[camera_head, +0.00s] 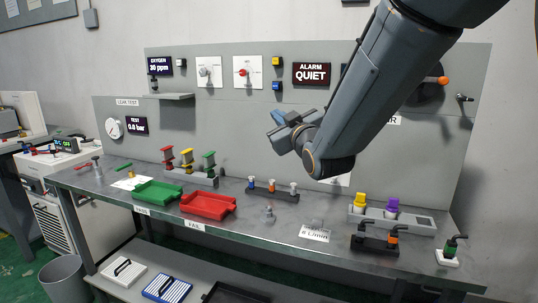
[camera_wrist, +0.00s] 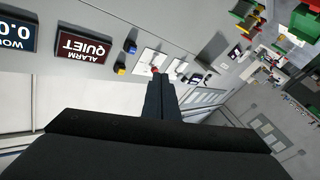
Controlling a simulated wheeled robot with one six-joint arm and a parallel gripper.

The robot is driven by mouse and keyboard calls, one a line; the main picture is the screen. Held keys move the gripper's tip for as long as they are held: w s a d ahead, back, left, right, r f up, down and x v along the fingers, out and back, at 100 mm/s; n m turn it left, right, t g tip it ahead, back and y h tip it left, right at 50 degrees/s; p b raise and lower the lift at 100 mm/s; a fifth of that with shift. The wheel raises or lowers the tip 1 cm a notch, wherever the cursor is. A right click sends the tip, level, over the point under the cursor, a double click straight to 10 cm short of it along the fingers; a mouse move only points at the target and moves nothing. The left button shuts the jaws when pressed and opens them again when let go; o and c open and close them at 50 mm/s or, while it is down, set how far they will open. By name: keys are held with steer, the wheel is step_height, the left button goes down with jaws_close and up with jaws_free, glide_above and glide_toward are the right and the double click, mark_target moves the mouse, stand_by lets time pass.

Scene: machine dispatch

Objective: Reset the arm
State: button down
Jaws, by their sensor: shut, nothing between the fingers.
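My arm comes down from the upper right in the head view and ends in my gripper (camera_head: 279,122), held in the air in front of the grey back panel (camera_head: 250,160), above the bench. In the wrist view my gripper (camera_wrist: 160,80) points away from the camera with its dark fingers together and nothing between them. It is apart from the panel as far as I can tell. The alarm display (camera_head: 312,73) reads QUIET and also shows in the wrist view (camera_wrist: 84,46).
Below stand a green tray (camera_head: 158,193), a red tray (camera_head: 208,204), a rack of small valves (camera_head: 272,189) and a holder with yellow and purple parts (camera_head: 390,217). A bin (camera_head: 62,279) stands at the lower left.

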steer(key=s+d+f+m+g+h, duration=0.3)
steer(key=s+d+f+g, duration=0.25)
steer(key=f, duration=0.55)
steer(key=s+d+f+m+g+h, duration=0.2)
steer(key=s+d+f+g, duration=0.3)
steer(key=f, duration=0.6)
steer(key=s+d+f+m+g, duration=0.1)
steer(key=s+d+f+g, duration=0.2)
steer(key=s, duration=0.7)
steer(key=s+d+f+m+g+h, duration=0.1)
steer(key=s+d+f+m+g, duration=0.1)
steer(key=s, duration=0.8)
step_height(320, 180, down, 4)
steer(key=shift+s+d+r+m+g, duration=0.3)
steer(key=shift+d+g, duration=0.45)
steer(key=shift+g, duration=0.2)
